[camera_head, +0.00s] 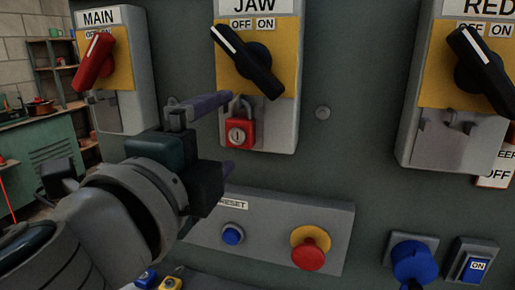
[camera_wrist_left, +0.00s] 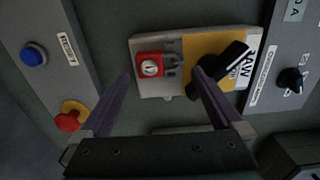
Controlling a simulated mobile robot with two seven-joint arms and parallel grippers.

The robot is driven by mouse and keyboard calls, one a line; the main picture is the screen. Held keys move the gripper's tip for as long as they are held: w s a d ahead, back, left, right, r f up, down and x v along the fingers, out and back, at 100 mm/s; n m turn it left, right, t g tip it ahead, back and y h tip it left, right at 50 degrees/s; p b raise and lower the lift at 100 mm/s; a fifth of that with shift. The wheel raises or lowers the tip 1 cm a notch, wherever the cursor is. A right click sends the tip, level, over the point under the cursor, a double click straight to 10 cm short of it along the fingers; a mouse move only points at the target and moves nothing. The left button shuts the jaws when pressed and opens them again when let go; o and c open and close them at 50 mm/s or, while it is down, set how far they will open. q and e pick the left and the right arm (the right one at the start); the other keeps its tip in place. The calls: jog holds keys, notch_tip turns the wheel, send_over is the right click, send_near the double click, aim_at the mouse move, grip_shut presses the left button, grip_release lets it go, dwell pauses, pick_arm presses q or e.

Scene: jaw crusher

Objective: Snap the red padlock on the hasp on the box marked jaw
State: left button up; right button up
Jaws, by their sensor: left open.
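The red padlock (camera_head: 239,133) is at the hasp below the black switch handle (camera_head: 247,62) on the box marked JAW (camera_head: 285,110). Its grey shackle points up at the hasp. I cannot tell whether the shackle is fully closed. The padlock (camera_wrist_left: 150,66) also shows in the left wrist view, beside the hasp (camera_wrist_left: 174,65). My left gripper (camera_head: 232,133) is open in front of the box, one finger above the padlock and one below it in the head view. Its fingers look clear of the padlock. My right gripper is in neither view.
The MAIN box (camera_head: 125,70) with a red handle is to the left, and another box (camera_head: 450,130) is to the right. Below is a reset panel (camera_head: 270,225) with a blue button and a red stop button (camera_head: 309,249). Blue and yellow objects lie at the bottom edge.

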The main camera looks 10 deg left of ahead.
pick_arm(q)
jog(key=shift+s+a, duration=0.1)
jog(key=shift+s, duration=2.45)
jog(key=s+a+f+n+g+y+p, duration=0.3)
jog(key=s+a+f+n+g+y, duration=0.15)
jog(key=a+f+n+g, duration=0.35)
jog(key=s+d+f+n+g+h+p, duration=0.1)
jog(key=s+n+g+h, duration=0.2)
jog(key=s, duration=0.4)
jog(key=s+d+f+n+g+h+p, duration=0.1)
jog(key=s+f+n+g+p, duration=0.15)
jog(key=s+n, duration=0.35)
notch_tip(320, 180, up, 38)
jog(key=s+p, duration=0.1)
jog(key=p, duration=3.6)
jog(key=shift+s+d+m+g, duration=0.3)
jog(key=shift+s+d+g, duration=0.1)
jog(key=shift+d+g, duration=0.05)
